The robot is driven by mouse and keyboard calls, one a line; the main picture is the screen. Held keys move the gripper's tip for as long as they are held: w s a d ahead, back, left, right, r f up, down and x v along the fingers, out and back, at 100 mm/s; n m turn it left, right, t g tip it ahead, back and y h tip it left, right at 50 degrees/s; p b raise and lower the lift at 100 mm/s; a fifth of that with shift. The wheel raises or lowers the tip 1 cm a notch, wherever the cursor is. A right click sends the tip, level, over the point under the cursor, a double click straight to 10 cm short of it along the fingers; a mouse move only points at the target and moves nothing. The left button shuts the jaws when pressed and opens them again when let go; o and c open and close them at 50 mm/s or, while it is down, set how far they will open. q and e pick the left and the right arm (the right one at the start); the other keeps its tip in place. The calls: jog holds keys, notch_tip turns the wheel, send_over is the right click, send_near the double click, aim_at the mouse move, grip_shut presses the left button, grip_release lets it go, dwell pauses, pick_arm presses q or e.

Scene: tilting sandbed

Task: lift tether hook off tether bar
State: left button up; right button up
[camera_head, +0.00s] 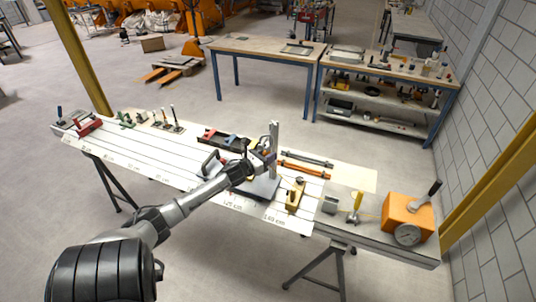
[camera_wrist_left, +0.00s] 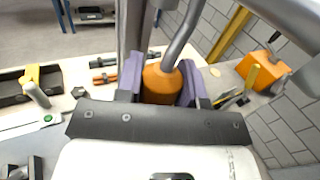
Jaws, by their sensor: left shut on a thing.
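My left gripper (camera_head: 266,157) is beside an upright metal post (camera_head: 275,135) over the right part of the long white-topped bench (camera_head: 150,165). In the left wrist view its purple finger pads (camera_wrist_left: 160,82) are shut on the orange grip of the tether hook (camera_wrist_left: 160,86). A grey curved rod (camera_wrist_left: 181,40) rises from the grip and leaves the picture at the top. The post (camera_wrist_left: 131,35) stands just left of the grip there. A thick grey bar, which may be the tether bar (camera_wrist_left: 295,22), crosses the upper right corner. Contact between hook and bar is not visible. My right gripper is not in view.
An orange box with a dial (camera_head: 408,216) stands at the bench's right end. A wooden plane-like tool (camera_head: 296,195) and orange and dark rods (camera_head: 303,168) lie near the post. Red and green tools sit at the left end. The bench's left-middle surface is mostly clear.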

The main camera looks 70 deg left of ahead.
pick_arm(q)
jog(key=shift+r, duration=0.15)
jog(key=shift+c, duration=0.2)
jog(key=shift+r, duration=0.55)
notch_tip(320, 180, up, 2)
jog(key=shift+r, duration=0.15)
jog(key=w+d+r+p, duration=0.1)
jog(key=w+d+r, duration=0.2)
jog(key=w+d, duration=0.9)
jog(key=shift+w+d+r, duration=0.15)
jog(key=shift+w+r, duration=0.2)
jog(key=shift+w, duration=0.2)
jog(key=w+d, duration=0.5)
jog(key=shift+p, duration=0.3)
dwell(0.7)
